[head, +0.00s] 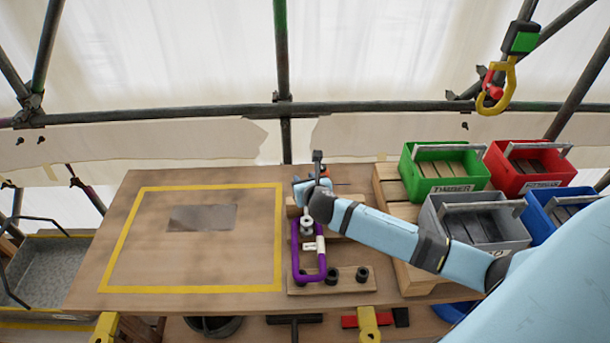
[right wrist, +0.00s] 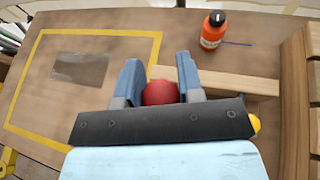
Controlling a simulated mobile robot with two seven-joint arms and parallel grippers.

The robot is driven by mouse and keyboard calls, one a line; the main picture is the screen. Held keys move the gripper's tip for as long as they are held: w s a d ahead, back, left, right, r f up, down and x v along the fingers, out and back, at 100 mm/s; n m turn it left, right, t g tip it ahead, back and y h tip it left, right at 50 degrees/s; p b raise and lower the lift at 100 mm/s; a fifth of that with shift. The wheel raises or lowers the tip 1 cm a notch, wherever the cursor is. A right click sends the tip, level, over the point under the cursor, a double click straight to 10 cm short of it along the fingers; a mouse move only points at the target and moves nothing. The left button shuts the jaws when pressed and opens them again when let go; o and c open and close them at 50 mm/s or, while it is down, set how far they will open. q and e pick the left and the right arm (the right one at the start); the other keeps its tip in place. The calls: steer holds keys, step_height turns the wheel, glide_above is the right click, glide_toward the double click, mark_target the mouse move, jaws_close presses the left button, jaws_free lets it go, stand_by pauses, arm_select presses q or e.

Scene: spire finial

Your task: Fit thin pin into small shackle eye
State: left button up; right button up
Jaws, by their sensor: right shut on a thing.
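My right gripper (head: 313,190) is over the back of the wooden holder, above the upper end of the purple shackle. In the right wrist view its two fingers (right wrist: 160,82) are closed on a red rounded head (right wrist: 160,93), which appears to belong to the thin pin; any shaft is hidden. The purple shackle (head: 295,262) stands on the holder with a pale tag on it. A silver ringed part (head: 307,226) shows at its upper end, just below the gripper. I cannot tell whether the pin touches the eye. My left gripper is not in view.
The wooden holder (head: 345,289) has black sockets at its front. An orange bottle (right wrist: 213,30) stands behind the gripper. Green (head: 445,184), red (head: 533,181), grey (head: 472,240) and blue crates stand at right. The yellow-framed tabletop (head: 200,262) at left is largely clear.

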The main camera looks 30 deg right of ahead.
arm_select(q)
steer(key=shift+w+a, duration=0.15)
arm_select(e)
steer(key=shift+r+p, duration=0.2)
steer(key=shift+p, duration=0.45)
steer(key=shift+f+b, duration=0.65)
steer(key=shift+f, duration=0.15)
arm_select(q)
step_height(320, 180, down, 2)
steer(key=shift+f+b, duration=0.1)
steer(key=shift+b, duration=1.1)
arm_select(e)
step_height(320, 180, down, 5)
steer(key=shift+r, duration=0.2)
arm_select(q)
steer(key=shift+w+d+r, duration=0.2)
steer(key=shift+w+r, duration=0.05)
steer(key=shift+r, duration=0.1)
